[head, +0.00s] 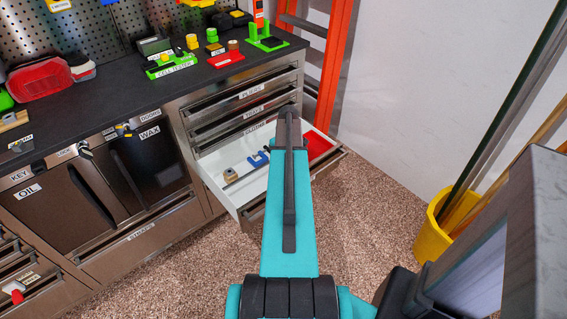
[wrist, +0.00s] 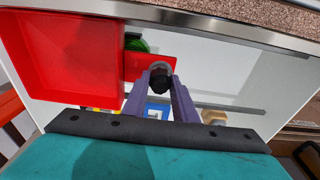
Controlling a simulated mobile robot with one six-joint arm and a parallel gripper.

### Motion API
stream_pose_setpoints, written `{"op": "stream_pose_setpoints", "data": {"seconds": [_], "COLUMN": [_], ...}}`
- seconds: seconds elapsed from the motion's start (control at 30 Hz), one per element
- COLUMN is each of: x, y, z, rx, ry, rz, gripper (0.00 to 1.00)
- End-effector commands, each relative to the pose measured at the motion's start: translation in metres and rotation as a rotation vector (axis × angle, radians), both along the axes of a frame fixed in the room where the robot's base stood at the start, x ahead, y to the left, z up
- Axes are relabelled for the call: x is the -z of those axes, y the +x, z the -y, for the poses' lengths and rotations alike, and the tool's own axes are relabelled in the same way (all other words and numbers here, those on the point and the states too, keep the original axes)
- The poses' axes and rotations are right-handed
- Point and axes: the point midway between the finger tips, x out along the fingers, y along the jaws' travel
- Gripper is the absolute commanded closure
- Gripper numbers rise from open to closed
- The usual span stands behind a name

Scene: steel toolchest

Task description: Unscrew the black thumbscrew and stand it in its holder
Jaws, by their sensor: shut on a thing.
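My gripper (wrist: 160,76) shows in the wrist view, its two purple fingers closing from either side on a dark round knob, the black thumbscrew (wrist: 160,84). It is over the open white drawer, beside a small red block (wrist: 143,66). I cannot tell whether the thumbscrew is still threaded into something or free. A larger red tray (wrist: 62,62) lies to the left, also seen in the head view (head: 317,147). In the head view my arm hides the gripper and the thumbscrew. I cannot make out which part is the holder.
The open drawer (head: 212,178) also holds a blue clamp-like piece (head: 258,159) and a tan-topped knob (head: 230,174). A green coil (wrist: 137,43) is by the red tray. The dark worktop (head: 110,92) above carries several fixtures. A yellow bucket (head: 435,233) stands on the floor at the right.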

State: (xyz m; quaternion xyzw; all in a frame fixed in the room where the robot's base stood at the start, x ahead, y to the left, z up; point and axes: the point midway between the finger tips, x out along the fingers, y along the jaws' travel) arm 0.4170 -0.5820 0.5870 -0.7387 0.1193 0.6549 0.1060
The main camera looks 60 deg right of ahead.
Motion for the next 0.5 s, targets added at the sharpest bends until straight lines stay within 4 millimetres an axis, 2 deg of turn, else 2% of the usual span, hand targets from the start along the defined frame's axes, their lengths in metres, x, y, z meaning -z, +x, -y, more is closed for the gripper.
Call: {"op": "stream_pose_setpoints", "data": {"seconds": [0.17,0.5], "x": [-0.0003,-0.0005], "y": [-0.0001,0.0001], "z": [0.0007,0.0016], "rx": [-0.032,-0.236], "ry": [-0.001,0.0], "rz": [0.0,0.0], "gripper": [1.0,1.0]}}
